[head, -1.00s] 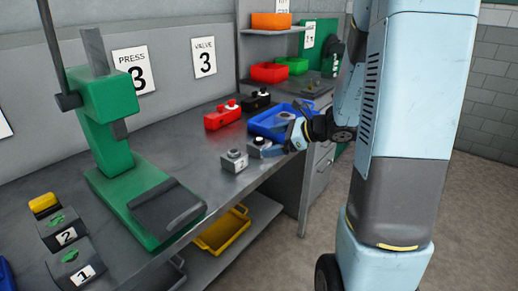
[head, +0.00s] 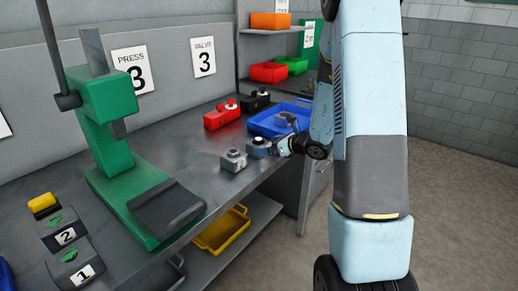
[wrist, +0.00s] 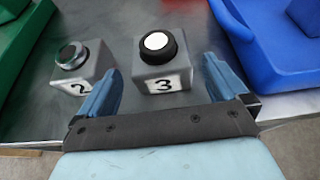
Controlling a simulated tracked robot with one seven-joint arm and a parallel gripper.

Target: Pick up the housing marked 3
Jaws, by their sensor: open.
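The housing marked 3 (wrist: 158,68) is a grey block with a black collar and a white top. In the wrist view it stands upright on the bench, ahead of and between the two fingers of my gripper (wrist: 164,88). The fingers are open and I see no contact with it. In the head view the housing (head: 257,148) is beside my gripper (head: 282,148), partly hidden by it. A similar grey housing marked 2 (wrist: 76,66) with a metal ring on top stands just left, outside the left finger; it also shows in the head view (head: 234,160).
A blue tray (head: 268,122) lies close to the right of the housings. A green press (head: 125,190) stands to the left. Red (head: 221,117) and black (head: 256,101) blocks sit at the back. Bare bench lies between the press and the housings.

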